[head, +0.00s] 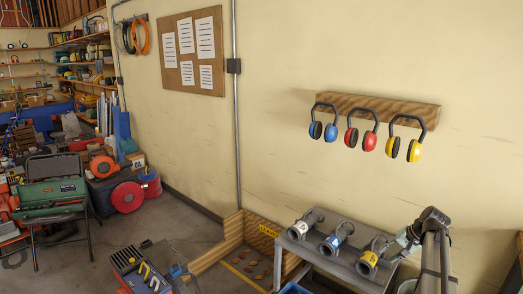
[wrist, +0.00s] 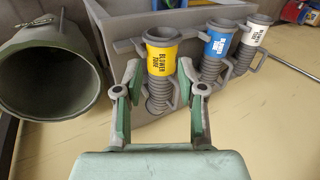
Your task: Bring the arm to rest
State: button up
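My gripper (wrist: 160,70) is open, its two green-and-grey fingers spread wide in the wrist view. The yellow-labelled blower tube (wrist: 162,50) shows in the gap between them; neither finger is visibly closed on it, and I cannot tell how far ahead it is. In the head view my arm comes in at the lower right, with the gripper (head: 402,243) just right of the yellow-labelled tube (head: 370,259). The blue-labelled tube (head: 333,242) and white-labelled tube (head: 299,227) stand in line with it on the grey rack (head: 350,225).
A large hollow grey cylinder (wrist: 45,65) is close on the left in the wrist view. Ear defenders hang from a wooden rail (head: 420,113) on the wall above the rack. A wooden floor box (head: 232,228) stands left of the rack. The wall above the arm is bare.

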jog(key=s+a+f+n+g+h, duration=0.1)
jog(key=s+a+f+g, duration=0.1)
jog(key=s+a+f, duration=0.6)
jog(key=s+a+f+n+g, duration=0.1)
jog(key=s+a+f, duration=0.35)
jog(key=f, duration=0.75)
jog(key=s+a+f+n+g+h, duration=0.15)
jog(key=s+a+f, duration=0.25)
jog(key=s+f, duration=0.5)
jog(key=s+a+f+n+g, duration=0.1)
jog(key=s+a+f, duration=0.3)
jog(key=s, duration=0.6)
jog(key=s+a+f+n+g+h, duration=0.1)
jog(key=s+a+f+g, duration=0.2)
jog(key=s, duration=0.8)
jog(key=s+a+f+n+g+h, duration=0.1)
jog(key=s+a+f+n+g, duration=0.1)
jog(key=s+a+f, duration=0.4)
jog(key=s, duration=0.5)
jog(key=shift+s+a, duration=0.25)
jog(key=shift+c, duration=0.3)
